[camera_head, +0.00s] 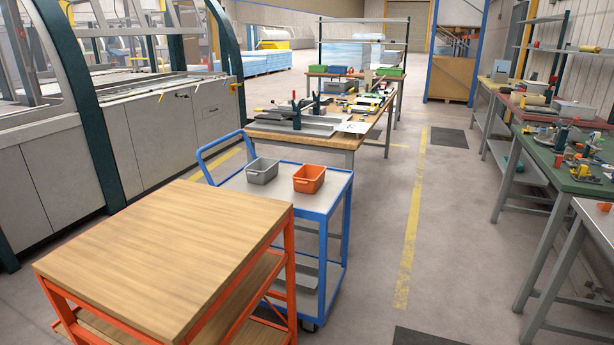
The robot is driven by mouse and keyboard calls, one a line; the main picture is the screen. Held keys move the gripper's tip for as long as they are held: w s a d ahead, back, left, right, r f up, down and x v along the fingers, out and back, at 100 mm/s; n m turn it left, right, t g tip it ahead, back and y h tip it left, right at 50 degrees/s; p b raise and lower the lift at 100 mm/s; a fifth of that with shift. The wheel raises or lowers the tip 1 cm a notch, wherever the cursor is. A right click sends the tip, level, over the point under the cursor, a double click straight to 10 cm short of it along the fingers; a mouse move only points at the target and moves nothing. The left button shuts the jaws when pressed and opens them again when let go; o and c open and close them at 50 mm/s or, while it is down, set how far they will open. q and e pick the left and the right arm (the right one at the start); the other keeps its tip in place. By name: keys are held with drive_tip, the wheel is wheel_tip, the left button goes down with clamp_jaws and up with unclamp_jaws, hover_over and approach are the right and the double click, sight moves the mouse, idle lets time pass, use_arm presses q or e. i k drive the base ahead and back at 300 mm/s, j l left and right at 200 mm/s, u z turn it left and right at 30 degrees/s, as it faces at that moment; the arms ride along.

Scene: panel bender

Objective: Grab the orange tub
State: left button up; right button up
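The orange tub (309,179) is a small open-topped bin. It stands upright on the grey top of a blue-framed cart (277,200), near the cart's right side. A similar grey tub (262,171) stands just left of it, with a small gap between them. The inside of the orange tub looks empty. Neither of my grippers shows in the head view.
A wood-topped orange-framed cart (165,250) stands in front of the blue cart, at lower left. A cluttered workbench (343,138) is behind it. The big grey machine (110,140) lines the left. Open floor with a yellow line (411,230) lies to the right, before a green-topped bench (560,162).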

sight(308, 178)
drive_tip(key=i+l+u, duration=0.15)
drive_tip(key=i+l, duration=0.25)
drive_tip(key=i+l+u, duration=0.15)
drive_tip(key=i+l, duration=0.25)
drive_tip(key=l, duration=0.15)
drive_tip(key=i+l+u, duration=0.2)
drive_tip(key=i+l, duration=0.15)
drive_tip(key=l, duration=0.2)
